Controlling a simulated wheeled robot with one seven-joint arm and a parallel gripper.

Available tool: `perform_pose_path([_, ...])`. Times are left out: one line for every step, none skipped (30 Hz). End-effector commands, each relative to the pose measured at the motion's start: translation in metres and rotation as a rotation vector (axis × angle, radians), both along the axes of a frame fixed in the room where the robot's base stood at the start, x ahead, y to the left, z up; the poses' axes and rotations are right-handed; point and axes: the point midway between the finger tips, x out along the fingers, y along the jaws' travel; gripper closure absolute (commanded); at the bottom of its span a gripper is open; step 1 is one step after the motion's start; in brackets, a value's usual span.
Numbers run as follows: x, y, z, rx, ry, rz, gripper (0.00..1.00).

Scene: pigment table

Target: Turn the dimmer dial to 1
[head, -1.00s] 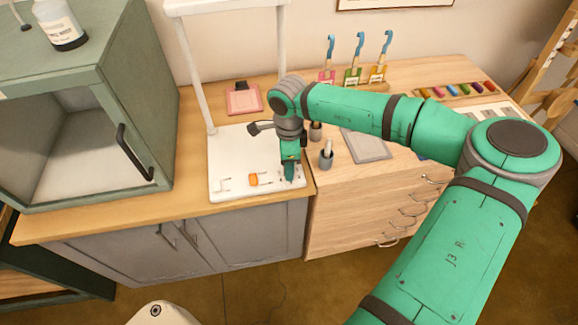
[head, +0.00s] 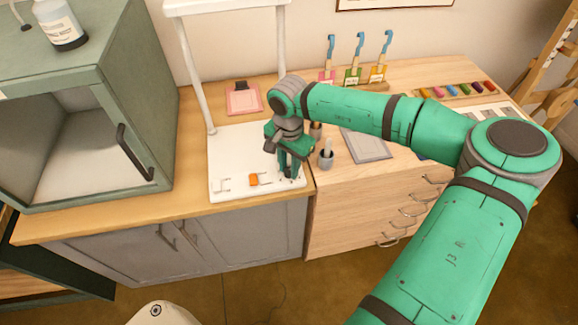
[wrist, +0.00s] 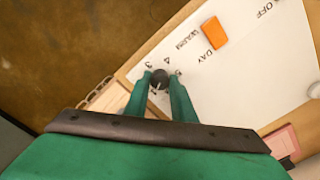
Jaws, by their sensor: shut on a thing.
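The dimmer dial (wrist: 158,79) is a small dark round knob near the corner of a white panel (wrist: 245,85). Printed digits, among them a 3 and a 4, stand around it in the wrist view. My gripper (wrist: 160,88) points down at the panel, with one green finger on each side of the dial, shut on it. In the head view my gripper (head: 290,173) is over the right front part of the white panel (head: 228,150), and the dial is hidden behind the fingers. The dial's exact setting is too small to read.
An orange switch (wrist: 214,33) sits on the panel beside the words WARM and DAY; it shows in the head view (head: 254,180). A grey cup (head: 326,160) stands just right of my gripper. White posts (head: 196,75) rise behind the panel. A green cabinet (head: 150,110) stands left.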

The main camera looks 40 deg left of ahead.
Motion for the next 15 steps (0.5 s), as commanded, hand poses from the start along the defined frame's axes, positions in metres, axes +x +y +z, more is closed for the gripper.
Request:
perform_pose_path([0.0014,-0.0011,0.0008,-0.002,-0.002,0.018,0.99])
perform_pose_path([0.0014,-0.0012,0.0008,-0.002,-0.002,0.031,0.99])
perform_pose_path([0.0014,-0.0011,0.0008,-0.002,-0.002,0.044,0.99])
perform_pose_path([0.0014,-0.0011,0.0008,-0.002,-0.002,0.054,0.99])
perform_pose_path([0.0014,-0.0012,0.0008,-0.002,-0.002,0.063,0.99])
perform_pose_path([0.0014,-0.0012,0.0008,-0.002,-0.002,0.072,0.99])
perform_pose_path([0.0014,-0.0012,0.0008,-0.002,-0.002,0.078,0.99])
perform_pose_path([0.0014,-0.0012,0.0008,-0.002,-0.002,0.083,0.99])
perform_pose_path([0.0014,-0.0012,0.0008,-0.002,-0.002,0.089,0.99])
perform_pose_path([0.0014,-0.0011,0.0008,-0.002,-0.002,0.093,0.99])
perform_pose_path([0.0014,-0.0011,0.0008,-0.002,-0.002,0.095,0.99])
perform_pose_path([0.0014,-0.0011,0.0008,-0.002,-0.002,0.098,0.99])
perform_pose_path([0.0014,-0.0011,0.0008,-0.002,-0.002,0.099,0.99])
perform_pose_path([0.0014,-0.0011,0.0008,-0.002,-0.002,0.1,0.99])
perform_pose_path([0.0014,-0.0011,0.0008,-0.002,-0.002,0.101,0.99])
